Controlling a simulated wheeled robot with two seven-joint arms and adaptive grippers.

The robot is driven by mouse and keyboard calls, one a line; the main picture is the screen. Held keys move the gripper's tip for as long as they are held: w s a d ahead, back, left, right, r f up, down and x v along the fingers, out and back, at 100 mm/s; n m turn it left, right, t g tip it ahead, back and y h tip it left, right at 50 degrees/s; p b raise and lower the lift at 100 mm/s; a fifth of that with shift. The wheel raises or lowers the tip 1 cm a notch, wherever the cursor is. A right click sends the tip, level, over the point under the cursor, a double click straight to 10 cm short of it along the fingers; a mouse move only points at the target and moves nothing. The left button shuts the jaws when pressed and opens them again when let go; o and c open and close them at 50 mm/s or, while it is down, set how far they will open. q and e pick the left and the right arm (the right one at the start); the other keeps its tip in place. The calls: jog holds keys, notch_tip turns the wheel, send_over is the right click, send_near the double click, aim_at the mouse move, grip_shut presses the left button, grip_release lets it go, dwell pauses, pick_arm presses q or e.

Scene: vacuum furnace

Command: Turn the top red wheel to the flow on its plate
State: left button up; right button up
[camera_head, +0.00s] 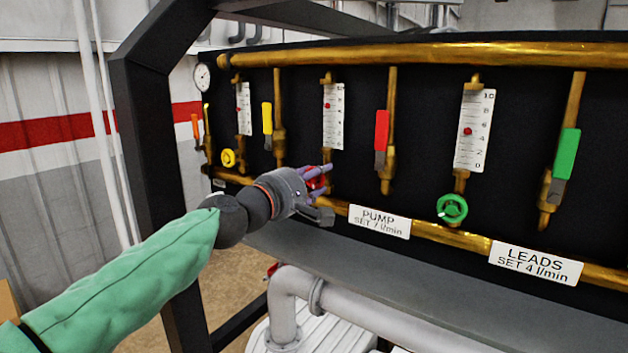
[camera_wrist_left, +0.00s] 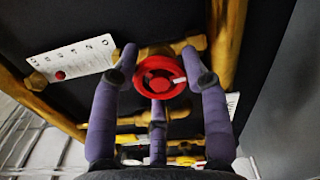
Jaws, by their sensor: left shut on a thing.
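The red wheel (camera_wrist_left: 159,77) is a small handwheel on a brass valve, under the middle flowmeter. In the head view the wheel (camera_head: 316,180) is mostly hidden by my left gripper (camera_head: 320,177). My left gripper (camera_wrist_left: 165,80) has its purple fingers around the wheel's rim and is shut on it. The flowmeter (camera_head: 333,117) above the wheel has a white scale and a red float in its upper part. The PUMP plate (camera_head: 379,221) below right of the wheel reads "SET 7 l/min". My right gripper is not in view.
A green wheel (camera_head: 452,208) and its flowmeter (camera_head: 474,131) are to the right, above the LEADS plate (camera_head: 536,263). A yellow wheel (camera_head: 228,158) is to the left. A red lever (camera_head: 381,130) hangs close to the gripper's right. A grey pipe (camera_head: 290,300) runs below.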

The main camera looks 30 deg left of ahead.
pick_arm(q)
jog(key=shift+w+f, duration=0.1)
jog(key=shift+f, duration=0.15)
jog(key=o, duration=1.1)
jog(key=shift+c, duration=0.2)
jog(key=shift+o, duration=0.5)
jog(key=shift+w+a, duration=0.1)
jog(key=shift+w, duration=0.05)
jog(key=shift+r, duration=0.1)
jog(key=shift+s+r, duration=0.1)
jog(key=shift+s, duration=0.15)
jog(key=s, duration=1.1)
jog(key=shift+s+a, duration=0.3)
jog(key=shift+a, duration=0.15)
